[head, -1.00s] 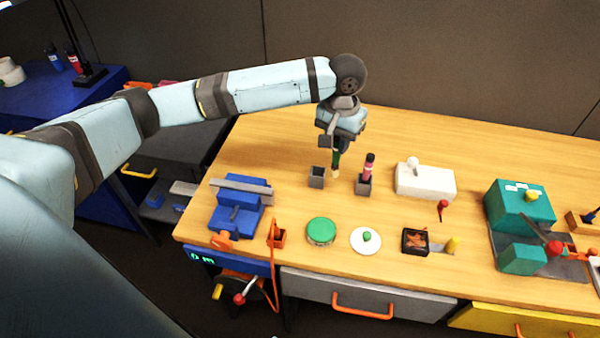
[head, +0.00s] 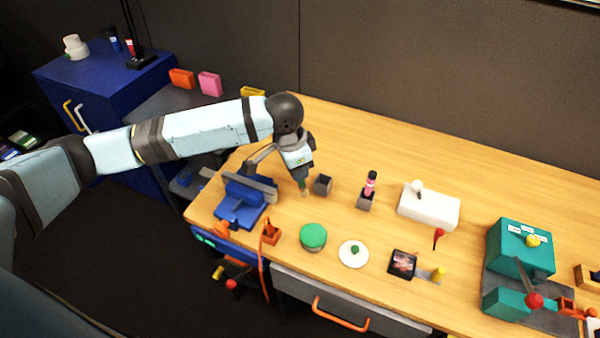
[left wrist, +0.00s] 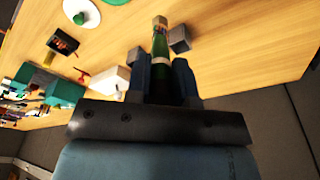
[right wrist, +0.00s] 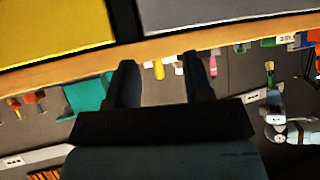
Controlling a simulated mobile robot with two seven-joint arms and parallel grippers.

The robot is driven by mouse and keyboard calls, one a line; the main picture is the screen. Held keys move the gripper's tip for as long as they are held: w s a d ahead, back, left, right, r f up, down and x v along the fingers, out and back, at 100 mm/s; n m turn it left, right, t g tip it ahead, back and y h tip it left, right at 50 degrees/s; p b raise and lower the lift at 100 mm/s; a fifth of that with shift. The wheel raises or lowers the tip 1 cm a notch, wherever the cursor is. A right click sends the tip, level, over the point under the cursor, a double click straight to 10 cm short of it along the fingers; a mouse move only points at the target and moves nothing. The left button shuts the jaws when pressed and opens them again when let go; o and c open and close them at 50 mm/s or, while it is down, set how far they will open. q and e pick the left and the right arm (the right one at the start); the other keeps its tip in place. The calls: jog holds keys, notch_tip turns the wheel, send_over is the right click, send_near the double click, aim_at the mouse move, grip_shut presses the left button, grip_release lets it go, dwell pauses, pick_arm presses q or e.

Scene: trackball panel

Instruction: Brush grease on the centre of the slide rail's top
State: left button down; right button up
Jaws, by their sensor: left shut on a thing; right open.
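My left gripper (head: 301,172) is shut on a green-handled brush (head: 304,188), held with its pale tip pointing down. The brush also shows between the fingers in the left wrist view (left wrist: 160,47). It is just left of an empty dark holder (head: 322,184) and to the right of the rail. The slide rail looks to be the grey bar (head: 262,188) on the blue fixture (head: 236,208), partly behind my arm. A tin with a green top (head: 313,235) stands in front; whether that is grease I cannot tell. My right gripper (right wrist: 160,78) is open and empty.
A white disc with a green knob (head: 353,254) lies right of the tin. A second holder (head: 366,198) bears a pink and dark tool. A white box (head: 428,208) and a teal machine (head: 522,248) stand farther right. The table's back middle is clear.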

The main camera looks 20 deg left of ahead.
pick_arm(q)
jog(key=s+d+m+g+h+p, duration=0.1)
jog(key=s+d+m+h+p, duration=0.3)
jog(key=m, duration=0.5)
jog(key=shift+y, duration=0.6)
jog(key=f+b, duration=0.1)
jog(key=b, duration=0.1)
jog(key=f+b, duration=0.2)
jog(key=s+a+f+b, duration=0.1)
jog(key=f+b, duration=0.1)
jog(key=b, duration=0.1)
jog(key=shift+f, duration=0.25)
jog(key=shift+f, duration=0.5)
jog(key=shift+f+p, duration=0.15)
jog(key=shift+p, duration=0.25)
dwell(2.1)
